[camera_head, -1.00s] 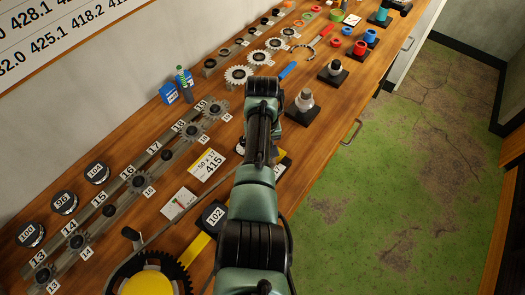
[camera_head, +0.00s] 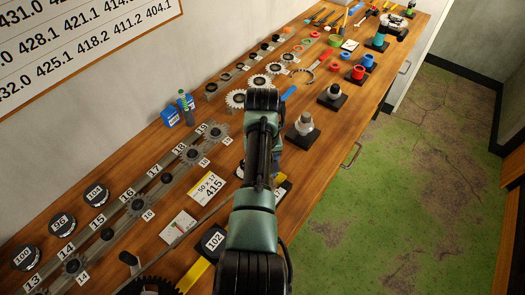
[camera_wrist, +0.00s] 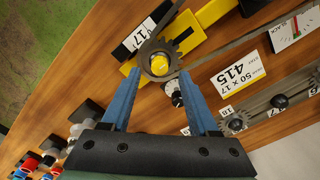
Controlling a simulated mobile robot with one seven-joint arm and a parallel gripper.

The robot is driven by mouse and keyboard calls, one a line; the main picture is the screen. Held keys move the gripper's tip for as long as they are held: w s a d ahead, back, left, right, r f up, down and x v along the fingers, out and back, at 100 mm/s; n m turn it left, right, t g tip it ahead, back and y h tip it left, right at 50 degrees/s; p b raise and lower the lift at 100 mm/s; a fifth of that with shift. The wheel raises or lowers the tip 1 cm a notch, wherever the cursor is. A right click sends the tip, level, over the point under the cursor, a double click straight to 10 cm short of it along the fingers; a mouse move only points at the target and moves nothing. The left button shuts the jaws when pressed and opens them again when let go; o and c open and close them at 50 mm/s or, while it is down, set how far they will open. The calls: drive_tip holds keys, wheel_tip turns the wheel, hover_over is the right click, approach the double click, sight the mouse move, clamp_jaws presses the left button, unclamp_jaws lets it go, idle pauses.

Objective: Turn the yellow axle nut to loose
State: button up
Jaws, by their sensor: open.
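The yellow axle nut (camera_wrist: 159,65) shows in the wrist view as a small yellow cap in the middle of a dark toothed sprocket (camera_wrist: 171,48) on a yellow stand (camera_wrist: 205,38). A chain (camera_wrist: 222,52) runs around the sprocket and off to the upper right. My gripper (camera_wrist: 160,75) is open, its two blue fingers spread with the nut between and just beyond their tips in the picture. I see no contact, and the height gap cannot be told. In the head view my arm hides the nut and the gripper's fingertips.
A white 415 card (camera_head: 207,188), also in the wrist view (camera_wrist: 241,73), lies beside the stand. Sprockets on a long rail (camera_head: 150,196) line the wall side. A grey-topped piece on a black base (camera_head: 303,130) stands right of my arm.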

wheel_tip(320, 180, up, 10)
drive_tip(key=b, duration=0.1)
drive_tip(key=shift+f+b, duration=0.15)
drive_tip(key=shift+b, duration=0.15)
